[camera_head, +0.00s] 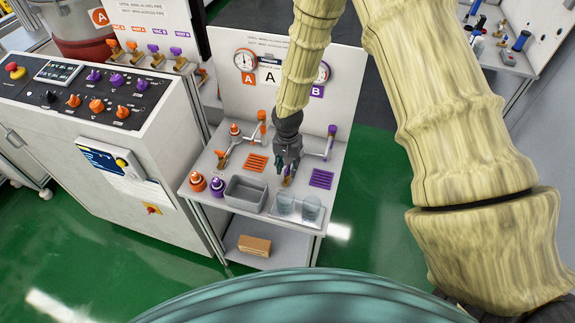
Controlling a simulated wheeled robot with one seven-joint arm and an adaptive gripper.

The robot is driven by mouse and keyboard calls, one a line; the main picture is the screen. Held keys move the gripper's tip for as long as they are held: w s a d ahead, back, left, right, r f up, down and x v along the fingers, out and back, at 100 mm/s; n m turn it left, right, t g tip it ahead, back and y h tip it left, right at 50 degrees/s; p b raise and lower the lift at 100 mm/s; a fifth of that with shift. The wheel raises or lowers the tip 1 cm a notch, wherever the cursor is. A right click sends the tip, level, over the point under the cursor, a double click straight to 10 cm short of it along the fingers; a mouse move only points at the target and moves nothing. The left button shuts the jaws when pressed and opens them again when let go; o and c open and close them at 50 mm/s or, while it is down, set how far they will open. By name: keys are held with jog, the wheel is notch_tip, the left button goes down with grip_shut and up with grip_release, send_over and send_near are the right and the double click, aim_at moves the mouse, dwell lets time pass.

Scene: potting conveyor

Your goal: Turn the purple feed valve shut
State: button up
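My gripper (287,168) points down over the right half of the small bench. A brass-coloured valve body (288,181) shows just below its fingertips, with some purple beside it; I take this to be the purple feed valve. The fingers hide most of it, so I cannot tell its handle's angle or whether they touch it. The finger gap is too small to read. A purple-topped pipe fitting (331,131) stands to the right of my gripper. A matching brass valve with orange parts (224,159) sits to the left.
The bench (205,172) carries a grey tray (246,194), two clear beakers (311,208), and orange (197,182) and purple (217,187) capped bottles. A gauge panel (344,85) stands behind. The control cabinet (185,110) is close on the left. A brown block (254,245) lies on the lower shelf.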

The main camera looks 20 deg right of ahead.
jog(key=shift+c, duration=0.4)
grip_shut()
jog(key=n+b, duration=0.1)
jog(key=n, duration=0.2)
jog(key=shift+f+n+b, duration=0.1)
jog(key=shift+n+b, duration=0.2)
jog(key=n+b, duration=0.1)
jog(key=n, duration=0.4)
jog(key=shift+s, duration=0.1)
jog(key=n, duration=0.5)
jog(key=shift+b, duration=0.4)
jog(key=shift+n, duration=2.1)
